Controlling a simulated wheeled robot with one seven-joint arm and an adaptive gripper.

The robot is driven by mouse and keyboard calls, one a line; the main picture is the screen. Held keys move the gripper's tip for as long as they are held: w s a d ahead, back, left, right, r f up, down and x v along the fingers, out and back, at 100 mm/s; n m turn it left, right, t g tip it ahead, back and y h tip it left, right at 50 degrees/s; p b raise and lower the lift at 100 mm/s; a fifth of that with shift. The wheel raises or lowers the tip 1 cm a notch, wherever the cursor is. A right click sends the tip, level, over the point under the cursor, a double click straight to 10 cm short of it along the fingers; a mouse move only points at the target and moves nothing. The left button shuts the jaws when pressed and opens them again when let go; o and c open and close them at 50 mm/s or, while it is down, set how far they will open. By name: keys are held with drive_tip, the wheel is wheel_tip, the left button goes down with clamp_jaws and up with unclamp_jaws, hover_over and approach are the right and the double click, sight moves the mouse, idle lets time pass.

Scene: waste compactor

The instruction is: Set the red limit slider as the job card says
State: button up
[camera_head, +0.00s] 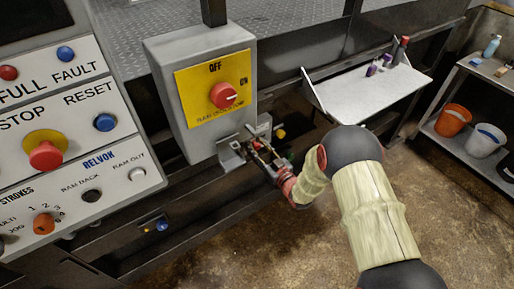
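My gripper (256,143) is at the lower right corner of the grey switch box, in front of a small metal bracket (231,157). Its fingers are small and overlap the metal parts there, so I cannot tell whether they are open or touching anything. Small red parts show around the gripper, but I cannot make out which, if any, is the red limit slider. A small yellow knob (281,133) shows just right of the fingers. I see no readable job card.
The grey box (163,66) carries a red rotary switch (224,95) on a yellow plate. A control panel (70,130) with a red stop button (45,155) is at left. A white shelf (365,98) holds small bottles. Buckets (453,120) stand at right. The floor (245,250) below is clear.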

drive_tip(key=shift+c, duration=1.2)
drive_tip(key=c, duration=0.7)
clamp_jaws()
